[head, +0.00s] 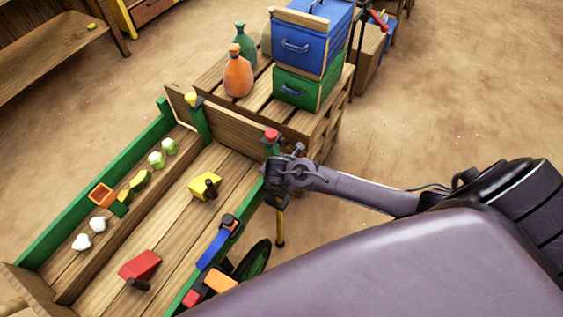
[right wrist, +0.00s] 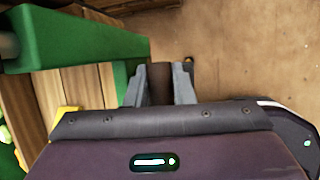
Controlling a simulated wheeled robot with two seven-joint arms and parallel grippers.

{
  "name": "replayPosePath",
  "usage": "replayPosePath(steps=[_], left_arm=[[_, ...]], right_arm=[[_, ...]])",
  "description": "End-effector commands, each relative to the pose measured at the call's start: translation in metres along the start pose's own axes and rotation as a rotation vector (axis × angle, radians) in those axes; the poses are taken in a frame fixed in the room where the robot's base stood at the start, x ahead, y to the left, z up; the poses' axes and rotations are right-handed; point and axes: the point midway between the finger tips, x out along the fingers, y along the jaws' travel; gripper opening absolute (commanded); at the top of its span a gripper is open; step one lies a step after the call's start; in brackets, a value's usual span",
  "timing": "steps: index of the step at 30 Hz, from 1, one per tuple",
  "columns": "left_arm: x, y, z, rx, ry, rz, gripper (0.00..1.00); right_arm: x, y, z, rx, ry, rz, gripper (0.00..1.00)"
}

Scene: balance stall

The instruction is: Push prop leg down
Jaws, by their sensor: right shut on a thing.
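The prop leg (head: 280,222) is a thin yellow-brown bar with a dark foot, hanging at the right side of the wooden cart (head: 190,160), below a green corner post (head: 275,152) with a red cap. My right gripper (head: 273,178) is at this post in the head view, partly covering the leg's upper part. In the right wrist view its two grey fingers (right wrist: 160,88) are shut on a dark brown bar (right wrist: 160,76), which looks like the prop leg. Its lower end is hidden there. My left gripper is not in view.
The cart bed holds a yellow block (head: 203,186), a red block (head: 140,265) and several small items. A green-spoked wheel (head: 254,262) stands near the leg. Beyond are a blue box (head: 300,45) on a green box (head: 302,88) and an orange bottle (head: 238,76). Sandy ground (head: 440,100) at right is open.

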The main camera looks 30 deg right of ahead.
Motion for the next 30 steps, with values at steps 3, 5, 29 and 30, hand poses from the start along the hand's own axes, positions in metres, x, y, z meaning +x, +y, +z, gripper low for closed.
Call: replayPosePath(steps=[3,5,29,30], left_arm=[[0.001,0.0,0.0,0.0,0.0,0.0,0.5],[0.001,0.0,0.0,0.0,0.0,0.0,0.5],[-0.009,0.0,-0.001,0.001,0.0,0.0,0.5],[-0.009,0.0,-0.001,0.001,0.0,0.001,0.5]], right_arm=[[0.003,-0.005,-0.006,-0.007,0.008,-0.008,0.27],[0.003,-0.005,-0.006,-0.007,0.008,-0.008,0.35],[-0.065,-0.002,-0.004,-0.005,0.008,-0.004,0.43],[-0.069,-0.002,-0.004,-0.005,0.007,-0.005,0.43]])
